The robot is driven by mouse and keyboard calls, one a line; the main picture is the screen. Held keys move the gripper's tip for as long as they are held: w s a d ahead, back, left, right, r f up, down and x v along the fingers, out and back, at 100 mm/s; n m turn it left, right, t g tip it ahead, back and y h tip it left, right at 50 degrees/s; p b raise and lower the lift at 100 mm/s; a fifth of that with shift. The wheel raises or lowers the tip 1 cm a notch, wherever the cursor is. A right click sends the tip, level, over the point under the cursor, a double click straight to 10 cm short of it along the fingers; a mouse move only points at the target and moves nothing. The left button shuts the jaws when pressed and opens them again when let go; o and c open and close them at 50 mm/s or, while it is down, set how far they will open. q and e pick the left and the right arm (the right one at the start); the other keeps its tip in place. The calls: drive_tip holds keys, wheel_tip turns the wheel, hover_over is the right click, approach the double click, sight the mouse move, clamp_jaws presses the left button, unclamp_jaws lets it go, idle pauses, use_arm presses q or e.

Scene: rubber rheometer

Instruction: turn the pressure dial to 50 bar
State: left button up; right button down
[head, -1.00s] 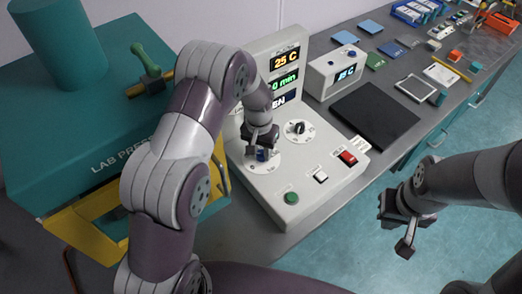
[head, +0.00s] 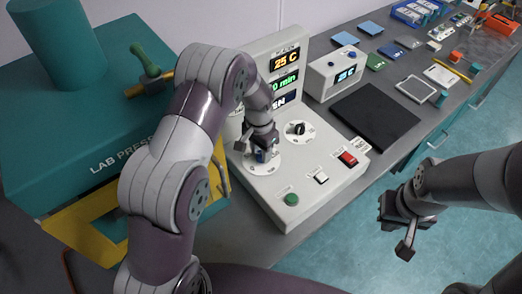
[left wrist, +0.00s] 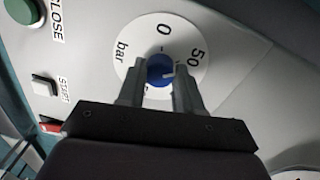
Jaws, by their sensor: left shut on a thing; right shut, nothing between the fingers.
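The blue pressure dial (left wrist: 160,68) sits on a round white scale plate (left wrist: 133,45) marked 0, 50 and bar in the left wrist view. A short white line shows on the knob; the fingers hide part of the scale, so I cannot tell its exact reading. My left gripper (left wrist: 158,78) is shut on the dial, one finger on each side. In the head view, my left gripper (head: 260,148) reaches down to the dial on the sloped console. My right gripper (head: 404,246) is shut and empty, over the floor at the right.
The console (head: 275,190) also carries a black knob (head: 299,128), a green button (head: 291,199), a white switch (head: 321,178) and a red switch (head: 347,159). Its display (head: 286,61) reads 25 C. A teal lab press (head: 70,130) stands left. A black mat (head: 375,115) lies right.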

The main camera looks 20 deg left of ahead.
use_arm(q)
drive_tip(key=shift+w+r, duration=0.1)
drive_tip(key=o, duration=1)
drive_tip(key=shift+o, duration=0.2)
wheel_tip(320, 180, up, 8)
drive_tip(key=shift+a+r+b, duration=0.15)
drive_tip(key=shift+r+b, duration=0.05)
drive_tip(key=shift+b, duration=0.75)
wheel_tip(320, 180, up, 4)
drive_tip(key=p, duration=0.2)
hover_over(260, 152)
drive_tip(key=shift+r, duration=0.1)
